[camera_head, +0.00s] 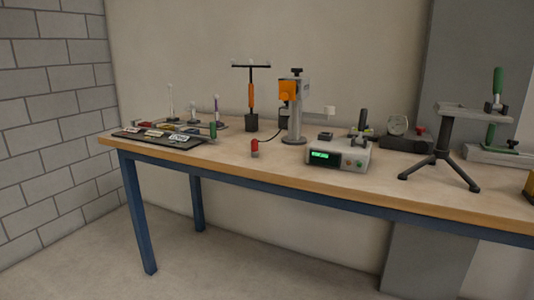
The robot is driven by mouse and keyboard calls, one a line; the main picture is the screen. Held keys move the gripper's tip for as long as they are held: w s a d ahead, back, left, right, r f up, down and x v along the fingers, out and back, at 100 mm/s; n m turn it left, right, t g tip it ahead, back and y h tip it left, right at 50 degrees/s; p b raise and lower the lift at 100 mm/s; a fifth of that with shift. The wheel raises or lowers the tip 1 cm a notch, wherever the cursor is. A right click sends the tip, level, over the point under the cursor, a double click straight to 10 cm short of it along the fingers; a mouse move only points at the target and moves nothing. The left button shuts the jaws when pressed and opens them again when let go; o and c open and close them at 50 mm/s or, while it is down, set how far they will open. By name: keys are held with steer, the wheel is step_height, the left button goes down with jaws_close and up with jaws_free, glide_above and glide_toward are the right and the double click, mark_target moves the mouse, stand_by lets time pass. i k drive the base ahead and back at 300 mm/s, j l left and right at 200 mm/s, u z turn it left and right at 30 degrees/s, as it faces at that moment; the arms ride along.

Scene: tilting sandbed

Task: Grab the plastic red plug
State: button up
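A small red plug (255,146) stands on the wooden tabletop, close to the front edge and left of the middle of the table. It looks upright, with a darker lower part. It is apart from the things around it. My gripper is not in view, and no part of my arm shows.
The workbench (225,154) has blue legs. A dark tray (126,135) with small parts is at the left. Behind the plug are a grey-orange device (294,110) and an orange-handled tool (251,95). A green-display box (338,154) and black tripod (440,160) stand right.

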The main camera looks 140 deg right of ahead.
mark_target(255, 142)
steer(key=z, duration=4.85)
